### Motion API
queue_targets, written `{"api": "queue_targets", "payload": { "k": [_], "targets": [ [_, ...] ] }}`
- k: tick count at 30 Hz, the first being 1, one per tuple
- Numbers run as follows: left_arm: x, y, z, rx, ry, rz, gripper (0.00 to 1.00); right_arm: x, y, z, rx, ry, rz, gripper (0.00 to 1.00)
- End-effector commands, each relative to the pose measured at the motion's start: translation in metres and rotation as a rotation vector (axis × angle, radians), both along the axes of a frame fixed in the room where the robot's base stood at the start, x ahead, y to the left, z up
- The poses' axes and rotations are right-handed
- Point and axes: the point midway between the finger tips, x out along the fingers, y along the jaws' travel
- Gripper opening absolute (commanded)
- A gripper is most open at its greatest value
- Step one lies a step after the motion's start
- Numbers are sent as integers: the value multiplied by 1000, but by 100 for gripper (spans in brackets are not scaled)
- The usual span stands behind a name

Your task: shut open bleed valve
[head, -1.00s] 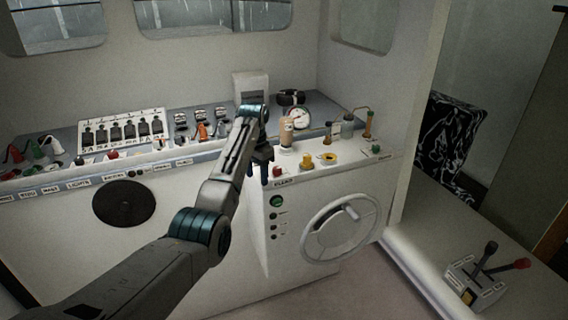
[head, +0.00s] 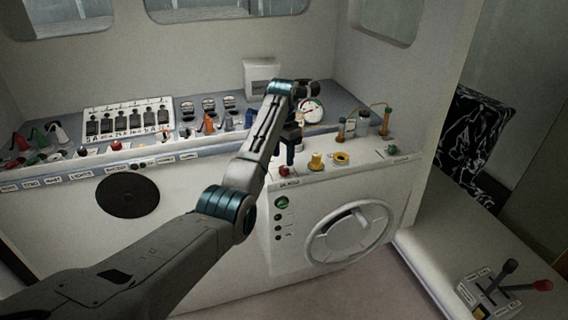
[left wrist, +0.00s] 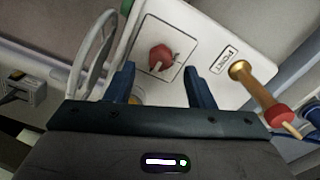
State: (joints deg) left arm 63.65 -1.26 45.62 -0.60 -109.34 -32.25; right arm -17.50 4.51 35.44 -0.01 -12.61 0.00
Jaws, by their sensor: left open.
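My left gripper (head: 289,154) is open above the front-left part of the white console top (head: 350,170). In the left wrist view the open fingers (left wrist: 160,88) are empty, and a red knob (left wrist: 160,57) on a square plate lies beyond the gap between them. A brass post with a red cap (left wrist: 265,92) stands right of the fingers. In the head view a red knob (head: 283,172) is just below the gripper, with a yellow knob (head: 316,161) and a yellow ring (head: 340,158) to its right. I cannot tell which fitting is the bleed valve. My right gripper is not seen.
A handwheel (head: 350,232) projects from the console front. A round gauge (head: 312,111), a bottle (head: 362,123) and thin upright fittings (head: 387,118) stand behind. A switch panel (head: 128,122) is at left, and a lever box (head: 488,293) at lower right.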

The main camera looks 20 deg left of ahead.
Motion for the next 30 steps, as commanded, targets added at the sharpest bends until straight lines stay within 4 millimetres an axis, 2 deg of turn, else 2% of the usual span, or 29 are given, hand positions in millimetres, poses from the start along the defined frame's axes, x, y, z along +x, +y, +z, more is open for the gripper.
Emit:
{"api": "queue_targets", "payload": {
  "k": [3,7,13,19,20,26,27,30],
  "targets": [
    [-4,-1,-22,0,1,-3,49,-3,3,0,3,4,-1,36],
    [-7,-1,-37,0,0,-4,49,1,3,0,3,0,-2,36],
    [-9,-2,-46,-1,-1,-5,49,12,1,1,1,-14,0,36],
    [-9,-2,-46,-1,-1,-5,49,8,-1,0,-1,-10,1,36],
    [-9,-2,-46,-1,-1,-5,47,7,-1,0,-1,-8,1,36],
    [-9,-2,-46,-1,-1,-5,7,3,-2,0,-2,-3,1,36],
    [-9,-2,-46,-1,-1,-5,4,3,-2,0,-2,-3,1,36],
    [-9,-2,-46,-1,-2,-4,4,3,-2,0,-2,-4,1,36]
  ]
}}
